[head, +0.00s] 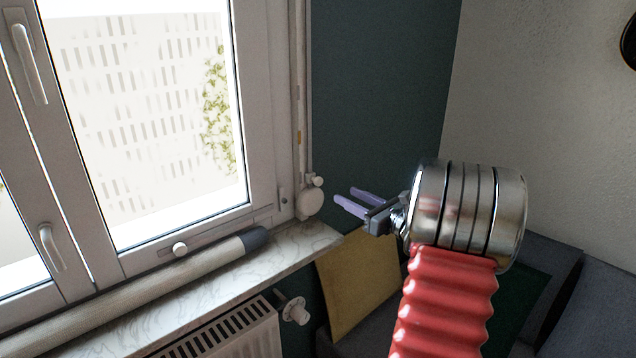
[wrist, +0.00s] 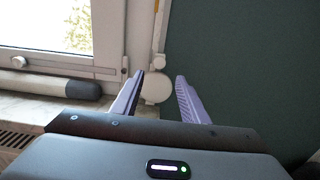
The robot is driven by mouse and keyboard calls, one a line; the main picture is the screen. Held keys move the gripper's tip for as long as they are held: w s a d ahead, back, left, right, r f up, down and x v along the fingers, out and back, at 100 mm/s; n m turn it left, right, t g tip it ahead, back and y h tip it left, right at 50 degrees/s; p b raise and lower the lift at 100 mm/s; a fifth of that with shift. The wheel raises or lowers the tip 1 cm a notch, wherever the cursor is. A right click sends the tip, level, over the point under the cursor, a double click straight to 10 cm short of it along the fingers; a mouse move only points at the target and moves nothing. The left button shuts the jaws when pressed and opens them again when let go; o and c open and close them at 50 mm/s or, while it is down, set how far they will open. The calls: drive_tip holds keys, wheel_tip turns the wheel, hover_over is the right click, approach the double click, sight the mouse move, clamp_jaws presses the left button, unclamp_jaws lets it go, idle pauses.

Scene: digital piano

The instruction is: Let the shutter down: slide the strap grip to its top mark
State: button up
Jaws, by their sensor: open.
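The shutter strap (head: 299,90) runs down the right side of the window frame to a round white winder (head: 308,205). A small pale knob, which looks like the strap grip (head: 318,181), sits just above the winder. In the wrist view this grip (wrist: 158,62) and the winder (wrist: 156,88) show between my fingers. A small yellowish mark (head: 299,137) is on the strap line higher up; I cannot tell whether it is the top mark. My gripper (head: 345,195) is open and empty, its lilac fingers pointing at the winder from the right, apparently without contact.
The marble sill (head: 285,250) carries a long grey roll (head: 170,283) along the window. A radiator (head: 225,335) and its valve (head: 295,312) are below. A yellow-brown panel (head: 355,285) leans under the sill's right end. The dark green wall (head: 380,90) beside the strap is bare.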

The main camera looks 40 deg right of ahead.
sight(320, 182)
drive_tip(key=w, duration=1.3)
drive_tip(key=shift+w+a, duration=0.25)
drive_tip(key=shift+w, duration=0.1)
clamp_jaws()
